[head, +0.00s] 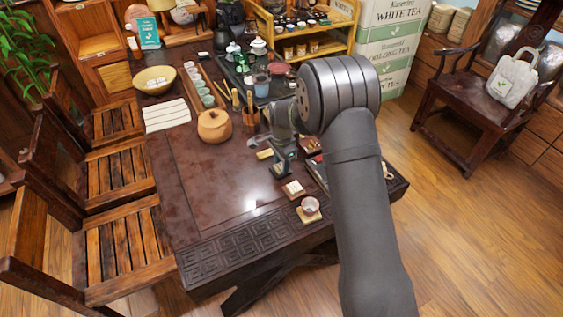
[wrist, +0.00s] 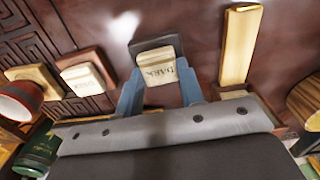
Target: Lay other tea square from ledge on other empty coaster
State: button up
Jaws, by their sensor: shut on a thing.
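My gripper (wrist: 160,84) is shut on a pale tea square (wrist: 158,70) with dark lettering, one finger on each side. A dark coaster (wrist: 150,45) shows just beyond the held square, which overlaps it in the wrist view; whether they touch I cannot tell. Another pale tea square (wrist: 84,78) lies on a brown coaster (wrist: 70,56) to the left. In the head view my gripper (head: 282,168) is low over the table's right part, and the held square is hard to make out. The second tea square (head: 293,188) shows in front of it.
A cup (head: 311,204) stands on a wooden coaster (head: 300,219) near the table's front right edge. A light wooden bar (wrist: 240,45) lies right of the gripper in the wrist view. A round orange-brown pot (head: 214,127) stands farther back. The table's front middle (head: 225,190) is clear.

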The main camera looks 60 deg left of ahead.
jog(key=o, duration=1)
jog(key=shift+c, duration=0.2)
notch_tip(320, 180, up, 12)
jog(key=shift+r, duration=0.15)
notch_tip(320, 180, down, 12)
jog(key=shift+f, duration=0.1)
jog(key=shift+a+r, duration=0.1)
jog(key=shift+r, duration=1.75)
